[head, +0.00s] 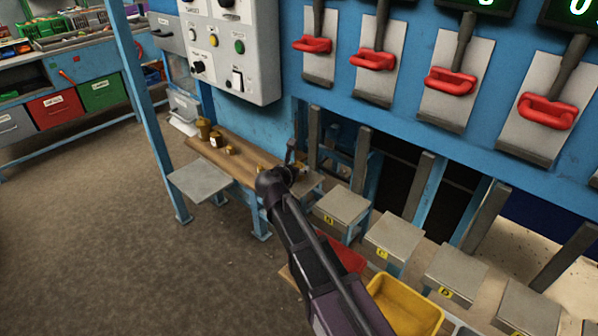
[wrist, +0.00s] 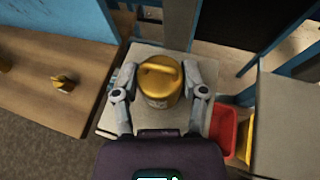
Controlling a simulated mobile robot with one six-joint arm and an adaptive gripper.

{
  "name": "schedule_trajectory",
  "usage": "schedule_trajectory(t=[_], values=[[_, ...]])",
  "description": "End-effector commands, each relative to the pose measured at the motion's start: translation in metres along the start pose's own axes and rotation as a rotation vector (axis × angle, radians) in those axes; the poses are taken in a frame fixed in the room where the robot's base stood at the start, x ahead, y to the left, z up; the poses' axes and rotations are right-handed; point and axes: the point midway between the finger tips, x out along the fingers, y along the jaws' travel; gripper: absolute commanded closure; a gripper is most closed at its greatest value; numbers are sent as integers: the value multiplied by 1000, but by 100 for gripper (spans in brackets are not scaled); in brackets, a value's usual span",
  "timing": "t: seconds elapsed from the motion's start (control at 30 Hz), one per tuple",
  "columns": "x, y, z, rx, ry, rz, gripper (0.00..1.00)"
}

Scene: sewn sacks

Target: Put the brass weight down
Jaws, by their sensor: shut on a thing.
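The brass weight (wrist: 158,88) is a gold cylinder with a looped handle on top and a small pale label on its side. In the wrist view it sits between the two fingers of my gripper (wrist: 160,76), which is shut on it. Below it is a square grey plate (wrist: 148,54). I cannot tell whether the weight touches the plate. In the head view my gripper (head: 291,160) is beside the end of the wooden bench, over the plate (head: 313,183); my arm hides most of the weight there.
Smaller brass weights (head: 215,138) stand on the wooden bench (head: 240,163), one also in the wrist view (wrist: 63,83). Further grey plates (head: 345,205) continue right. A red bin (head: 347,256) and yellow bin (head: 408,305) lie in front. Blue posts (wrist: 282,45) rise behind the plates.

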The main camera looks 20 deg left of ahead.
Motion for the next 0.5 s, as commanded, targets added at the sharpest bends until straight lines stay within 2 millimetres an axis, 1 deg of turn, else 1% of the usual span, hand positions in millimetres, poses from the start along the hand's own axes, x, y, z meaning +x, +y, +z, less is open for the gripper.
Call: schedule_trajectory(t=[0.27, 0.43, 0.47, 0.5], values=[[0, 0, 0, -1, -1, 0, 100], [1, 0, -3, -1, -1, 1, 100], [1, 0, -3, 0, 0, 0, 38], [1, 0, -2, 0, 0, 0, 27]])
